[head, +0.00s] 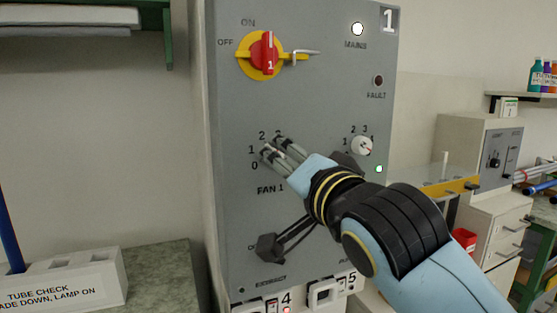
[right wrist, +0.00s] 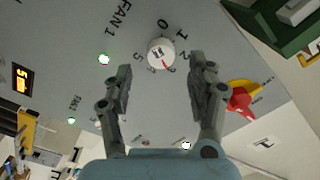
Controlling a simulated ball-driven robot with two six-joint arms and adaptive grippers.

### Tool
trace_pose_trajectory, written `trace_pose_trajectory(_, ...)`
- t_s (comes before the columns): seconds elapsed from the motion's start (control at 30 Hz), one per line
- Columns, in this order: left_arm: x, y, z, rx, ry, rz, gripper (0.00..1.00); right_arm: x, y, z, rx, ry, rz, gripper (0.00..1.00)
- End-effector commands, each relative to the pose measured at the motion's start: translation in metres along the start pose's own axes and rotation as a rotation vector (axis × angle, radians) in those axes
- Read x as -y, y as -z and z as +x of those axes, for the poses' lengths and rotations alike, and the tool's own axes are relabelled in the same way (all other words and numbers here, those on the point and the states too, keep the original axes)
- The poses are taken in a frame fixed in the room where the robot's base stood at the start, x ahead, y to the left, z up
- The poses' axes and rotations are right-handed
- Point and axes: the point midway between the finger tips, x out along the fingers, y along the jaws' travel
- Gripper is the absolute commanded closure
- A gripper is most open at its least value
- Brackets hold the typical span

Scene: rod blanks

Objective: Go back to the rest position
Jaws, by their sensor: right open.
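My right gripper (head: 276,150) reaches in from the lower right toward the FAN 1 knob on the grey control panel (head: 330,90). In the head view its fingers cover that knob. In the right wrist view the gripper (right wrist: 160,78) is open, with one finger on each side and nothing held. The round white FAN 1 knob (right wrist: 160,52) with a red mark shows just beyond and between the fingertips. I cannot tell whether a finger touches it. My left gripper is in neither view.
The panel also carries a red and yellow rotary switch (head: 263,54), a second white knob (head: 362,146) and a dark EXTRACT lever (head: 272,247) below my gripper. A labelled white block (head: 62,284) stands on a counter at lower left. Cabinets (head: 490,150) stand at right.

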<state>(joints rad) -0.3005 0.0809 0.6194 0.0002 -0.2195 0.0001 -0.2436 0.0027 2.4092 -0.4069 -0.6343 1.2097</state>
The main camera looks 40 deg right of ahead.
Motion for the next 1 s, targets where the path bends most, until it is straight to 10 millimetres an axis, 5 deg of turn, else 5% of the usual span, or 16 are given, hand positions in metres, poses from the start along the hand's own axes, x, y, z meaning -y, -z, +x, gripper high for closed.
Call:
trace_pose_trajectory(0.23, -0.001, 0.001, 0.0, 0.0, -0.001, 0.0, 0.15, 0.0, 0.0, -0.028, 0.0, -0.001, 0.002, 0.42)
trace_pose_trajectory(0.83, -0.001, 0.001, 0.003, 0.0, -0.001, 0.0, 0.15, -0.002, -0.002, -0.029, -0.001, 0.001, 0.0, 0.42)
trace_pose_trajectory(0.9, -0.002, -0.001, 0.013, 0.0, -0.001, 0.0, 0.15, -0.009, -0.008, -0.028, -0.001, 0.004, -0.004, 0.42)
trace_pose_trajectory(1.0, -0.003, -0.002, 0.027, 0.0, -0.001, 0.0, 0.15, -0.046, -0.043, -0.018, 0.052, -0.044, -0.028, 0.42)
